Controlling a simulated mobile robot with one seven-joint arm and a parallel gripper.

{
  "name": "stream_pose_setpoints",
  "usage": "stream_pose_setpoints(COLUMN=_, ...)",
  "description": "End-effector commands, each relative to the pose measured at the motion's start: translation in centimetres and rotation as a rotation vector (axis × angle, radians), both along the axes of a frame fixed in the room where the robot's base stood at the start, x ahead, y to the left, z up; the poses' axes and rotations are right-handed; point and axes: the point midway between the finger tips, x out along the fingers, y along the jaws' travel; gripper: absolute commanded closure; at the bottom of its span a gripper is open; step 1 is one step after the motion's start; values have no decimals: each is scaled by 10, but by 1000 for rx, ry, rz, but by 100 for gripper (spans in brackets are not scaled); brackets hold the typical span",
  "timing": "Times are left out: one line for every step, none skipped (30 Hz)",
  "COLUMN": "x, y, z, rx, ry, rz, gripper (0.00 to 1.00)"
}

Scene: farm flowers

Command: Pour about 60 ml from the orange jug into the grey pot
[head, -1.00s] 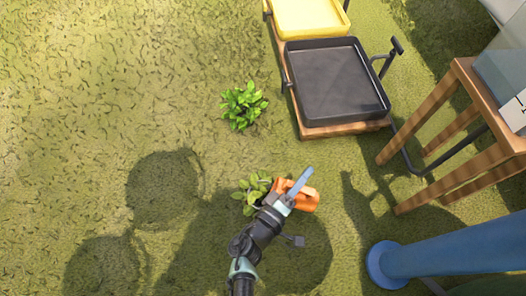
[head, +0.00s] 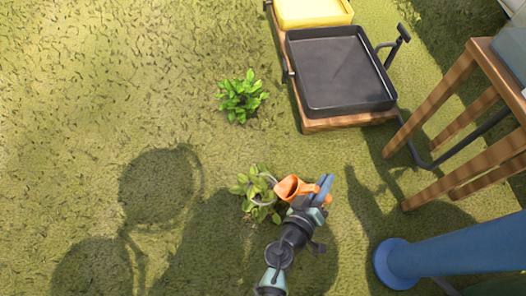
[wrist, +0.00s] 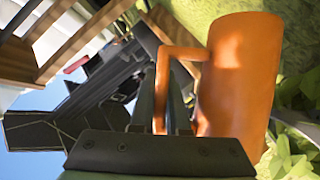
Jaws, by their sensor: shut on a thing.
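The orange jug (head: 290,187) is held by its handle in my gripper (head: 324,192), which is shut on it. In the head view the jug lies just right of the grey pot (head: 262,178), with its open end turned toward the pot. The pot shows as a grey rim ringed by green leaves. In the wrist view the jug (wrist: 238,85) fills the right side, with its handle between the fingers (wrist: 172,105). Leaves and a pale rim edge show beyond it at lower right. I cannot see whether any liquid is flowing.
Another leafy plant (head: 241,96) grows farther up the grass. A black tray cart (head: 340,70) and a yellow tray (head: 312,10) stand at the top. A wooden table (head: 440,95) and a blue post (head: 450,262) are at the right. Grass at the left is clear.

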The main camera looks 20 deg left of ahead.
Motion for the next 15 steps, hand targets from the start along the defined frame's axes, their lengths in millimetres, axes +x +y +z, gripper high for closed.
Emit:
stream_pose_setpoints(x=0, y=-4, z=-10, rx=39, ry=4, rz=-3, gripper=100)
stream_pose_setpoints(x=1, y=-6, z=-14, rx=64, ry=9, rz=-3, gripper=100)
stream_pose_setpoints(x=1, y=-9, z=-18, rx=99, ry=13, rz=-4, gripper=100)
stream_pose_setpoints(x=1, y=-12, z=-21, rx=128, ry=19, rz=-4, gripper=100)
stream_pose_setpoints(x=2, y=-14, z=-24, rx=158, ry=23, rz=-4, gripper=100)
stream_pose_setpoints(x=3, y=-17, z=-26, rx=191, ry=27, rz=-3, gripper=100)
stream_pose_setpoints(x=3, y=-19, z=-27, rx=210, ry=31, rz=-4, gripper=100)
stream_pose_setpoints(x=4, y=-22, z=-30, rx=232, ry=35, rz=-4, gripper=100)
stream_pose_setpoints(x=4, y=-23, z=-32, rx=253, ry=38, rz=-1, gripper=100)
stream_pose_setpoints(x=4, y=-23, z=-33, rx=260, ry=39, rz=1, gripper=100)
stream_pose_setpoints(x=4, y=-25, z=-34, rx=269, ry=39, rz=2, gripper=100)
stream_pose_setpoints(x=5, y=-26, z=-35, rx=281, ry=40, rz=1, gripper=100)
stream_pose_setpoints(x=5, y=-27, z=-36, rx=290, ry=42, rz=2, gripper=100)
stream_pose_setpoints(x=5, y=-28, z=-38, rx=300, ry=45, rz=2, gripper=100)
stream_pose_setpoints(x=5, y=-30, z=-40, rx=312, ry=48, rz=0, gripper=100)
